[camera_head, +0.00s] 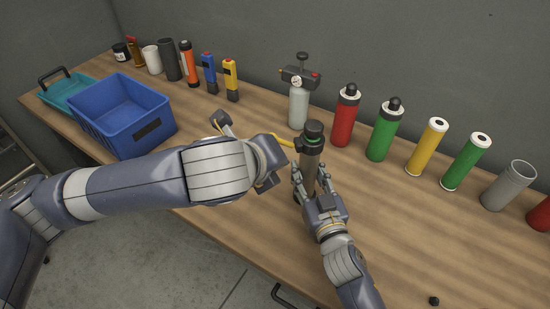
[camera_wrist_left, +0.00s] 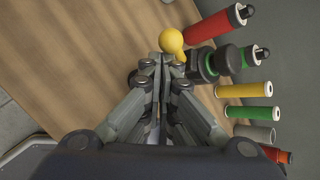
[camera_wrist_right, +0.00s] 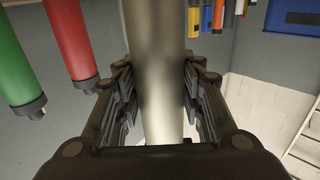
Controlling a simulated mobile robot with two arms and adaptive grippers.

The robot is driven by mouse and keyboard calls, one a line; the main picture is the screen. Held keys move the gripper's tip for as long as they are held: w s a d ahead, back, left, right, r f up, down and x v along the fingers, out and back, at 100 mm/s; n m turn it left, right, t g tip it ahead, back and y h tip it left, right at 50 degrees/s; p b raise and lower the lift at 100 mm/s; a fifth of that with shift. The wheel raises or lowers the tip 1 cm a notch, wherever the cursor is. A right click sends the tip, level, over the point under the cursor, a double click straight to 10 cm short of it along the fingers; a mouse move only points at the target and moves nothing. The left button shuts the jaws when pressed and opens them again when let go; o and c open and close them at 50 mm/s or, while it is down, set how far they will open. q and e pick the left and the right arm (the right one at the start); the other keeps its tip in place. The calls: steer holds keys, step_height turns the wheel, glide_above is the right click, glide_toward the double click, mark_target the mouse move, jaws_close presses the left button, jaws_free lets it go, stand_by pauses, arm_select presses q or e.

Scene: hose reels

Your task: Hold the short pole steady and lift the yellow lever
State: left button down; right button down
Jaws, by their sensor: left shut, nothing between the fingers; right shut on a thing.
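The short pole (camera_head: 312,160) stands upright on the bench, grey with a black cap and a green ring near its top. My right gripper (camera_head: 314,180) is shut around its shaft, low down; the pole (camera_wrist_right: 160,70) also fills the middle of the right wrist view. My left arm hides most of that gripper in the head view.
A blue crate (camera_head: 158,131) and a teal tray (camera_head: 60,94) stand at the left. Several cylinders and bottles line the wall, including a red one (camera_head: 344,118) and a green one (camera_head: 382,132) near the pole. The bench (camera_head: 420,230) is mostly clear at front right.

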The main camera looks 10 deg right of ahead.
stand_by(0.3)
arm_select(q)
steer(key=s+r, duration=0.4)
steer(key=s, duration=0.4)
steer(key=shift+s+r, duration=0.15)
steer(key=shift+r, duration=0.15)
arm_select(e)
steer(key=c, duration=1)
jaws_free()
